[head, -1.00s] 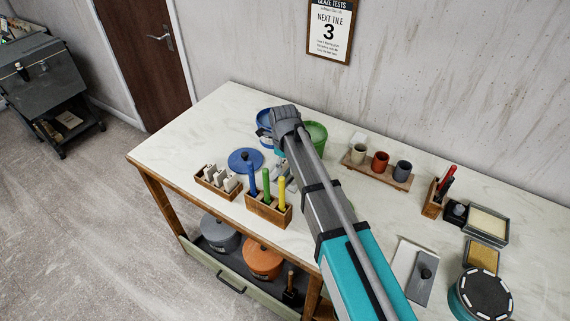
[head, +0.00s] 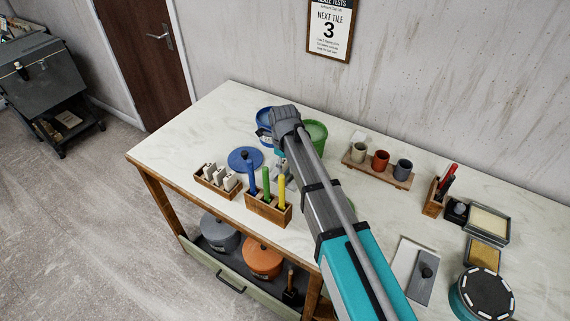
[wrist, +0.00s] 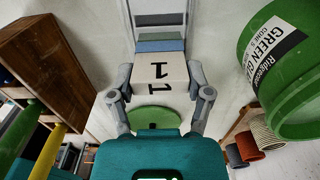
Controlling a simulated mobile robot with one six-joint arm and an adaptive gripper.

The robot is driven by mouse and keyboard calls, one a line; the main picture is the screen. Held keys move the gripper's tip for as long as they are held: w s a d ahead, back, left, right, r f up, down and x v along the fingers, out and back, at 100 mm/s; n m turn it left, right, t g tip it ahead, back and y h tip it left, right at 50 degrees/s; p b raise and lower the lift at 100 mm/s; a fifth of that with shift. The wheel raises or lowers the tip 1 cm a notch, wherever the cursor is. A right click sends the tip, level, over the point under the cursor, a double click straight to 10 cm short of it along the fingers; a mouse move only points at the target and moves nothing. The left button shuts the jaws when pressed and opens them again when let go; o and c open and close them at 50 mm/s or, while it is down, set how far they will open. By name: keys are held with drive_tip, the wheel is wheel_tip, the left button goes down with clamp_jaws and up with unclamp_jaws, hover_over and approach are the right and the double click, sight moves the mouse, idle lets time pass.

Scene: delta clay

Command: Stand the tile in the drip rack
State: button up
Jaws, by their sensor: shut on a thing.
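In the wrist view my gripper (wrist: 160,91) is shut on a white tile (wrist: 173,70) marked with a black 1. A blue band shows just beyond the tile's white part. Grey rails (wrist: 131,16) show beyond it at the top edge; I cannot tell whether they are the drip rack, or whether the tile touches them. In the head view my forearm and wrist hide most of the gripper and the tile. A wooden holder with several white tiles (head: 204,181) stands at the left front of the table.
A wooden box (head: 263,209) with blue, green and yellow handles stands close left of my gripper. A green bucket (wrist: 292,75) is close right, and a green lid (wrist: 152,118) lies below. A blue bucket (head: 262,117), blue lid (head: 245,160) and cup stand (head: 360,173) are nearby.

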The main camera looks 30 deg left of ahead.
drive_tip(key=o, duration=1.2)
drive_tip(key=shift+r, duration=0.1)
drive_tip(key=shift+r+p, duration=3.4)
drive_tip(key=shift+p, duration=0.15)
